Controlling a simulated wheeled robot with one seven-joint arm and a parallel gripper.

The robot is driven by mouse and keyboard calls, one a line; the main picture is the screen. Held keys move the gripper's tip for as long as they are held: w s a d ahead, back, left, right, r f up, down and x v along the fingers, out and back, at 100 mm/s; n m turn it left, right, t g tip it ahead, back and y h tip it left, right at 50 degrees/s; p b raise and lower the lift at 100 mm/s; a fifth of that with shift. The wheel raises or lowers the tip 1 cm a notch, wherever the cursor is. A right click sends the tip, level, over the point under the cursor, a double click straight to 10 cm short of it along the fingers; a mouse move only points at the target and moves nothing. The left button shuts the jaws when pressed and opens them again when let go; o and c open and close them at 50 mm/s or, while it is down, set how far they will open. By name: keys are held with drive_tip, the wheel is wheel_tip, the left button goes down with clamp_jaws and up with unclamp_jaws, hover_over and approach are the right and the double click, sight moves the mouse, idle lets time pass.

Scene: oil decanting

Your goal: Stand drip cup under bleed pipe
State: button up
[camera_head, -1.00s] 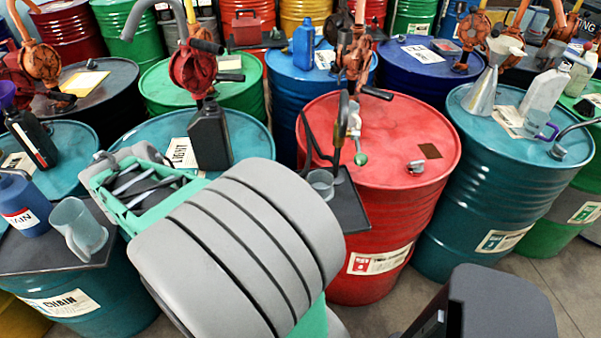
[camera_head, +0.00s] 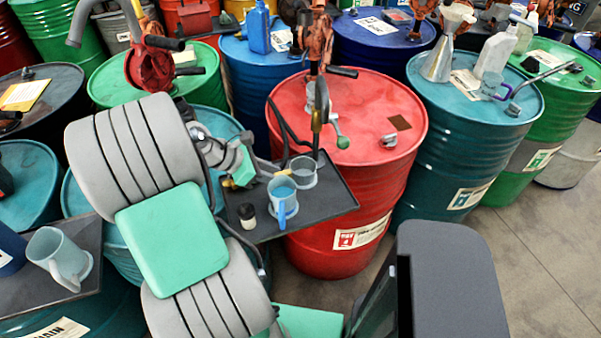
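A tray (camera_head: 335,205) in front of the red drum holds a blue cup with a handle (camera_head: 283,203) and a clear grey cup (camera_head: 303,175) behind it. I cannot tell which is the drip cup. Above the clear cup, a lever with a green knob (camera_head: 343,142) and a dark pipe hang from the pump (camera_head: 318,60) on the red drum; I cannot make out which part is the bleed pipe. My gripper (camera_head: 266,170) is left of the clear cup and just behind the blue cup. Its fingertips are small and partly hidden, so its hold is unclear.
A small dark bottle with a white band (camera_head: 247,216) stands on the tray left of the blue cup. A grey jug (camera_head: 60,256) stands at the far left. Drums crowd the back. A metal funnel (camera_head: 440,58) stands on the teal drum at right. Open floor (camera_head: 540,240) is at right.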

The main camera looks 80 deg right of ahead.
drive_tip(key=shift+s+d+f, duration=0.15)
drive_tip(key=shift+s+f, duration=0.1)
clamp_jaws()
idle(0.3)
